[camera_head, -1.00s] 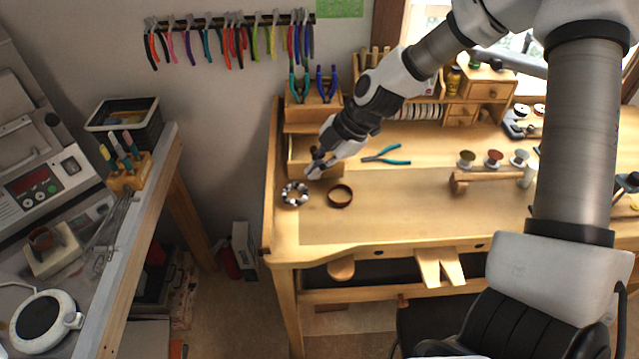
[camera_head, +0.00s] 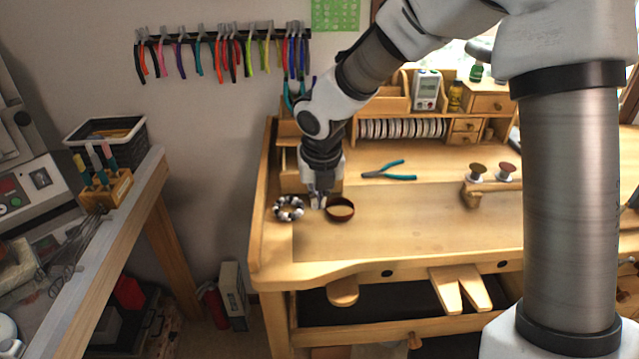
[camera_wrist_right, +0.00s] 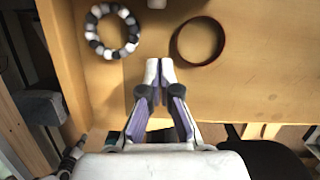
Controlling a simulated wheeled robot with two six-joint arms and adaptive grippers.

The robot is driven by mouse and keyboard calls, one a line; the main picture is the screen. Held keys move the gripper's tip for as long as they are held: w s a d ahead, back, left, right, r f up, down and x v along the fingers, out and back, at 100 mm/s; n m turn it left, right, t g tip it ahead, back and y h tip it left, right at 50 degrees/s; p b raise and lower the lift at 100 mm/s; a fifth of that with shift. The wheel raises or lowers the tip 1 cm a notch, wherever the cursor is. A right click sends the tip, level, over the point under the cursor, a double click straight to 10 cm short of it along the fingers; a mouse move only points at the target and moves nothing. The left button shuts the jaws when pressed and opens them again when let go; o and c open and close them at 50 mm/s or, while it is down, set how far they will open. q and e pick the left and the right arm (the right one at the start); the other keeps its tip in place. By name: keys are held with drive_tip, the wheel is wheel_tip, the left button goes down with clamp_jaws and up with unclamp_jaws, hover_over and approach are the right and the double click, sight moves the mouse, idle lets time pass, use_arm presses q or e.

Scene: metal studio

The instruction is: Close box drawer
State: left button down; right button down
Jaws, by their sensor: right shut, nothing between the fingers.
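The small wooden box (camera_head: 291,131) stands at the back left of the workbench. Its drawer (camera_head: 291,180) is low in its front, partly hidden behind my right gripper, and I cannot tell exactly how far out it is. My right gripper (camera_head: 318,203) points down just in front of the drawer, over the bench, shut and empty. In the right wrist view its fingertips (camera_wrist_right: 160,68) are together, between and below the two rings, and the drawer cannot be made out. My left gripper is not in view.
A black-and-white beaded bracelet (camera_head: 289,208) and a brown ring-shaped band (camera_head: 341,209) lie on either side of the gripper. Teal pliers (camera_head: 383,170) lie to the right. The front of the workbench (camera_head: 400,228) is clear.

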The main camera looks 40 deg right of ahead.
use_arm(q)
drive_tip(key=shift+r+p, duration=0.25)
drive_tip(key=shift+p, duration=0.15)
use_arm(e)
drive_tip(key=shift+w+d+f, duration=0.2)
drive_tip(key=shift+w+d, duration=0.15)
drive_tip(key=shift+w, duration=0.3)
drive_tip(key=shift+w+d+f, duration=0.2)
drive_tip(key=shift+w+d, duration=0.1)
drive_tip(key=shift+w, duration=0.35)
drive_tip(key=shift+w+d+f, duration=0.2)
drive_tip(key=shift+w+d, duration=0.15)
drive_tip(key=shift+w, duration=0.3)
